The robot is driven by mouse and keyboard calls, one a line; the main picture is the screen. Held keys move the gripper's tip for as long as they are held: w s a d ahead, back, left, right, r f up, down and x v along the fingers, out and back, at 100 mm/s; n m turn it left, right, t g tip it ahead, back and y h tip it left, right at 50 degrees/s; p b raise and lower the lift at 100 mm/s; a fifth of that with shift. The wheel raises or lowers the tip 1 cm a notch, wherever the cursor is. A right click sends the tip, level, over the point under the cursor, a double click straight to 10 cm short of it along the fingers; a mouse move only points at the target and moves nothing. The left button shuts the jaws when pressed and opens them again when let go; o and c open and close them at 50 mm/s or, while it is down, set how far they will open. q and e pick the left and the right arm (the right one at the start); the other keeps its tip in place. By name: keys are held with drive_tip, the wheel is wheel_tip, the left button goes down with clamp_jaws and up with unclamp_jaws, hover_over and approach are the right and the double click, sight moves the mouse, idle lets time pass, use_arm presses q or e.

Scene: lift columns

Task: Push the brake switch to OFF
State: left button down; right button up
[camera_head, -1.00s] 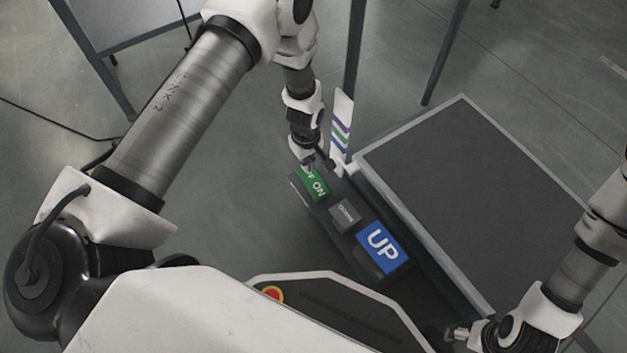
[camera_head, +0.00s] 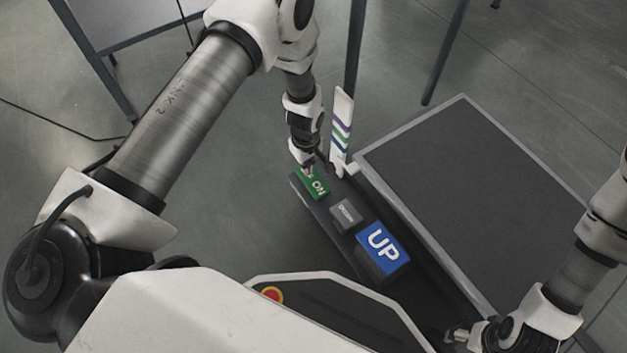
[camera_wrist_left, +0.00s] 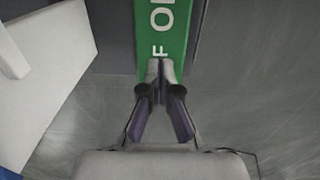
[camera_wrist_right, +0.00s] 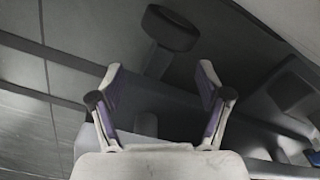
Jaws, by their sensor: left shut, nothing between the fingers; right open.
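The brake switch (camera_head: 316,185) is a green rocker at the far left end of the dark control panel, with "ON" readable. In the left wrist view the green face (camera_wrist_left: 170,40) shows "ON" and an "F" nearer my fingers. My left gripper (camera_head: 309,168) is shut and empty, its tips over the "F" end of the switch. In the left wrist view the closed fingertips (camera_wrist_left: 160,68) overlap the lower end of the green face; I cannot tell whether they touch it. My right gripper (camera_wrist_right: 158,75) is open and empty; in the head view it (camera_head: 455,335) is low at the right.
A small grey block (camera_head: 346,214) and a blue "UP" switch (camera_head: 383,246) sit along the same panel. A white striped post (camera_head: 341,130) stands close beside my left gripper. A grey-framed dark platform (camera_head: 465,195) lies right of the panel. A red button (camera_head: 272,294) is at the bottom.

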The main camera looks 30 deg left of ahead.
use_arm(q)
drive_tip(key=shift+f, duration=0.25)
use_arm(e)
drive_tip(key=shift+f, duration=0.15)
use_arm(q)
wheel_tip(320, 180, up, 7)
drive_tip(key=p, duration=0.6)
drive_tip(key=shift+r+p, duration=0.15)
drive_tip(key=shift+p, duration=0.25)
use_arm(e)
wheel_tip(320, 180, up, 7)
drive_tip(key=shift+f, duration=0.15)
drive_tip(key=shift+s, duration=0.1)
